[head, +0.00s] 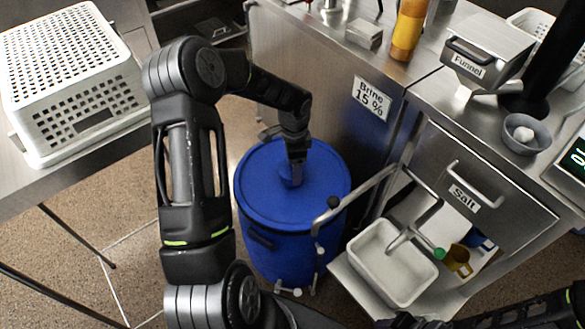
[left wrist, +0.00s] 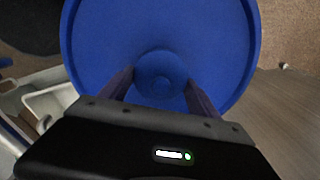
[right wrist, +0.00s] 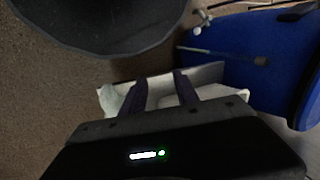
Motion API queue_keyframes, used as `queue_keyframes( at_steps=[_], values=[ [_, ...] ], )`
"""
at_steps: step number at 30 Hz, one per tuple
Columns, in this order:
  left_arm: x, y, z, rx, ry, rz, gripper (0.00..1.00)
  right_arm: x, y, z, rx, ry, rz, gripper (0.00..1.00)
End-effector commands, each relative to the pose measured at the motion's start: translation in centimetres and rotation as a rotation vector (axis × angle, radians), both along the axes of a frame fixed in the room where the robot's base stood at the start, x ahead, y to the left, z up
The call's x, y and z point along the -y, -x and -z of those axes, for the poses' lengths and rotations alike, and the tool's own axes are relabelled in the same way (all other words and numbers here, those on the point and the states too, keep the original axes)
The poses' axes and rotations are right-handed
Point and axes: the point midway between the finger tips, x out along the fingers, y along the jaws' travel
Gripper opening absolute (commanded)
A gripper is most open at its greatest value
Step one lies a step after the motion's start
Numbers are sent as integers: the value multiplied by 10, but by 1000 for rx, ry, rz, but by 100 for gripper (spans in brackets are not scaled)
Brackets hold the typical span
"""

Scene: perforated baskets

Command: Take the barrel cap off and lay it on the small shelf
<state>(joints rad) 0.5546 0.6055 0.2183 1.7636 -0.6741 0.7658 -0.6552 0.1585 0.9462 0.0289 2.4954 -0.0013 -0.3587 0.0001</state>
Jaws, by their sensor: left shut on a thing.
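The blue barrel (head: 285,255) stands on the floor in the middle of the head view. Its round blue cap (head: 260,205) lies flat on top and looks seated. My left gripper (head: 294,178) reaches down from above and is shut on the knob (left wrist: 160,75) at the cap's centre, with one finger on each side. The left wrist view shows the cap (left wrist: 100,45) filling most of the picture. My right gripper (right wrist: 160,92) is apart from the barrel, its fingers spread and empty. I cannot tell for sure which surface is the small shelf.
A white perforated basket (head: 70,65) stands on the left table. A steel counter with a "Brine 15 %" label (head: 371,98) stands close behind the barrel. A white tray (head: 393,262) is at right, below the "Salt" drawer (head: 485,185). A bent metal pipe (head: 350,195) passes near the barrel's right side.

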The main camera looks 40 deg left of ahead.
Motion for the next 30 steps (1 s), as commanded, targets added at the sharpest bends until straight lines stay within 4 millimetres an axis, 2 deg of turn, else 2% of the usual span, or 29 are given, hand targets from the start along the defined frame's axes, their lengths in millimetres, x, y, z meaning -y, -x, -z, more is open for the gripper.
queue_keyframes(
  at_steps=[5,8,18,22,30],
  values=[
    [0,0,-3,1,-1,0,31,0,0,0,0,0,0,36],
    [-1,-1,-12,3,-2,0,31,0,0,0,0,0,0,36],
    [-1,-1,-74,3,-2,0,31,0,0,0,0,0,0,36],
    [0,-1,-92,3,-1,-1,31,0,0,0,0,0,0,36],
    [0,0,-100,0,0,1,31,0,0,0,0,0,0,36]
  ],
)
